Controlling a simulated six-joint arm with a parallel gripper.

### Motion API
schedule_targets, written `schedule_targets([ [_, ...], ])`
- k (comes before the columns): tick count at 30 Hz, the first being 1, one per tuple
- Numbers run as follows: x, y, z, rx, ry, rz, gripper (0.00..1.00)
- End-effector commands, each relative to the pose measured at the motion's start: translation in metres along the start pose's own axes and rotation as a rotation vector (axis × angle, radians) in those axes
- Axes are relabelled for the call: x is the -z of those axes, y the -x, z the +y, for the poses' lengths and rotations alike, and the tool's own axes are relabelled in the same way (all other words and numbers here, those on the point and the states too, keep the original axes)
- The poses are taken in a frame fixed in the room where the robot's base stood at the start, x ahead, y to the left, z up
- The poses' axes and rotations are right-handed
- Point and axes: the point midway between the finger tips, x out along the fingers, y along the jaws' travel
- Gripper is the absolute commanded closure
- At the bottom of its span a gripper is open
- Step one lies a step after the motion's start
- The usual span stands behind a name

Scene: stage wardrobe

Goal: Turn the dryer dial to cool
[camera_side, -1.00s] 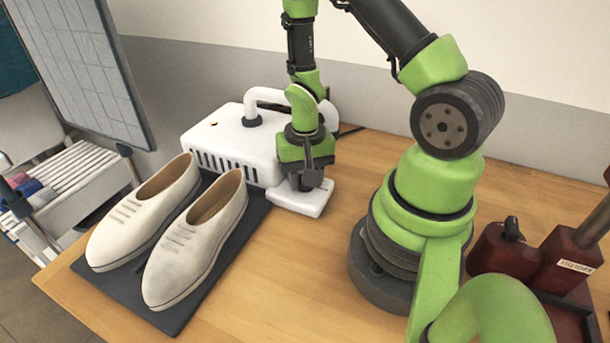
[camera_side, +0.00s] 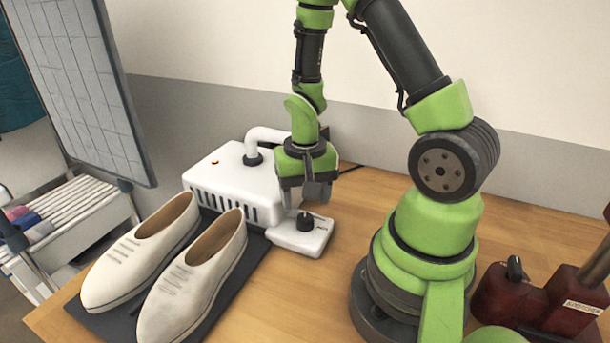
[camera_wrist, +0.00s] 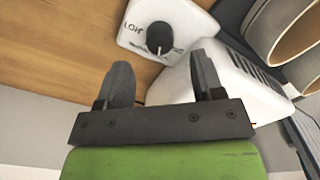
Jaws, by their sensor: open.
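The black dial (camera_side: 305,221) sits upright on a small white control box (camera_side: 290,240) at the front right of the white dryer (camera_side: 232,182). In the wrist view the dial (camera_wrist: 160,37) is fully visible, with a pale mark near its lower edge. The panel reads "LOW" at its left; the other labels are too small or partly covered to read, so I cannot tell the setting. My gripper (camera_side: 308,198) hangs just above the dial, its fingers apart and empty. In the wrist view the open fingers (camera_wrist: 163,72) are clear of the dial.
Two pale shoes (camera_side: 190,290) stand on a dark mat (camera_side: 246,262) left of the control box. A dark red device (camera_side: 535,305) stands at the right. Bare wooden table (camera_side: 325,295) lies in front of the box. A white rack (camera_side: 75,215) stands at the left.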

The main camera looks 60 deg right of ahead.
Motion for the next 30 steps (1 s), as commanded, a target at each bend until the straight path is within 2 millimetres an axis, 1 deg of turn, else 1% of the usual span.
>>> schedule_targets([
  [1, 0.001, 0.010, -0.001, 0.004, -0.001, 0.007, 0.39],
  [3, 0.001, 0.021, -0.001, 0.004, 0.000, 0.007, 0.39],
  [9, 0.001, 0.043, 0.000, 0.002, 0.000, 0.003, 0.39],
  [13, 0.000, 0.048, 0.000, 0.001, -0.002, 0.001, 0.39],
  [22, 0.000, 0.049, 0.000, 0.000, -0.001, 0.000, 0.39],
  [24, 0.000, 0.052, -0.001, 0.005, 0.005, 0.007, 0.39],
  [26, -0.001, 0.059, -0.004, 0.018, 0.018, 0.023, 0.39],
  [29, -0.006, 0.083, -0.012, 0.058, 0.060, 0.072, 0.39],
  [30, -0.009, 0.095, -0.016, 0.082, 0.084, 0.099, 0.39],
])
